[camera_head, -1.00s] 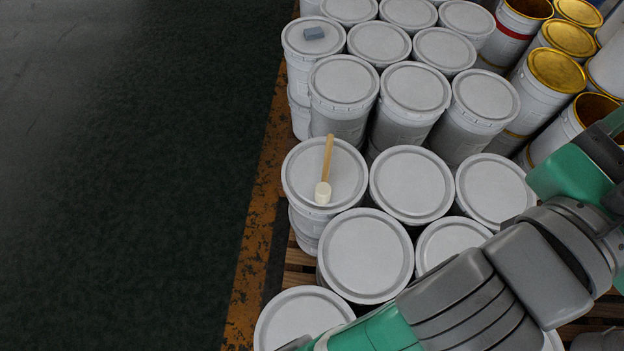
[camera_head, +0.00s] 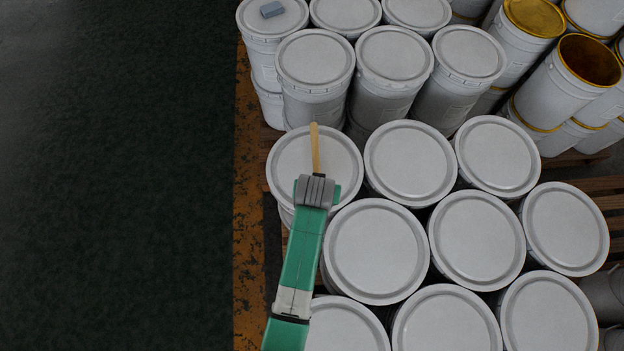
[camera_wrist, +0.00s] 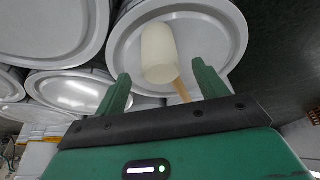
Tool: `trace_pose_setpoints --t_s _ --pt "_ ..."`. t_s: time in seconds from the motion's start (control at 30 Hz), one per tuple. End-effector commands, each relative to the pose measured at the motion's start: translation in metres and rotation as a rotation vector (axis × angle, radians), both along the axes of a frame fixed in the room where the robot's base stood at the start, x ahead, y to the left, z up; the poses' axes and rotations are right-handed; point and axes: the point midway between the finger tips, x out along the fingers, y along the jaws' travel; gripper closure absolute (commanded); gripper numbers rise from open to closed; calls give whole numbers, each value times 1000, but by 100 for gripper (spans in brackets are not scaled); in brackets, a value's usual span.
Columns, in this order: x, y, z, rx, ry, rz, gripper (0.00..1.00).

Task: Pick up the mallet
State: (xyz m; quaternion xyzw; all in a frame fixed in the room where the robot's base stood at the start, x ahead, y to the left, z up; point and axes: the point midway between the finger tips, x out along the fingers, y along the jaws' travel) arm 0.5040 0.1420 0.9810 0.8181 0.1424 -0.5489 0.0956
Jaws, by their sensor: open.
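The mallet (camera_head: 315,150) lies on the lid of a white bucket (camera_head: 283,160) at the left edge of the bucket group. In the head view its wooden handle points away from me and its head is hidden behind my gripper (camera_head: 317,192). In the wrist view the pale cylindrical mallet head (camera_wrist: 159,54) shows just beyond the fingertips, roughly between them, with part of the wooden handle (camera_wrist: 181,90) beside it. My gripper also shows in the wrist view (camera_wrist: 160,82); its two green fingers are apart, with nothing gripped.
Several white lidded buckets (camera_head: 375,250) stand close around on wooden pallets (camera_head: 600,185). A grey block (camera_head: 272,9) lies on a bucket lid at the back left. Open yellow-rimmed buckets (camera_head: 590,60) stand at the back right. The dark floor (camera_head: 120,180) at left is clear.

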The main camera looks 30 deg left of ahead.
Motion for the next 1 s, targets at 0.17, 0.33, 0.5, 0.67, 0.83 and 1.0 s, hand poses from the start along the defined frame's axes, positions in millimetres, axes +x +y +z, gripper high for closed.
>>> trace_pose_setpoints --t_s 0.17,0.33,0.5,0.67,0.83,1.0 --pt "5 2 -12 0 -1 0 28" --pt "11 4 -30 -1 -1 1 28" --pt "20 8 -56 1 -2 0 28" --pt "22 9 -60 2 -4 -1 28" --pt "22 9 -59 2 -4 -1 38" --pt "22 9 -59 2 -4 -1 71"
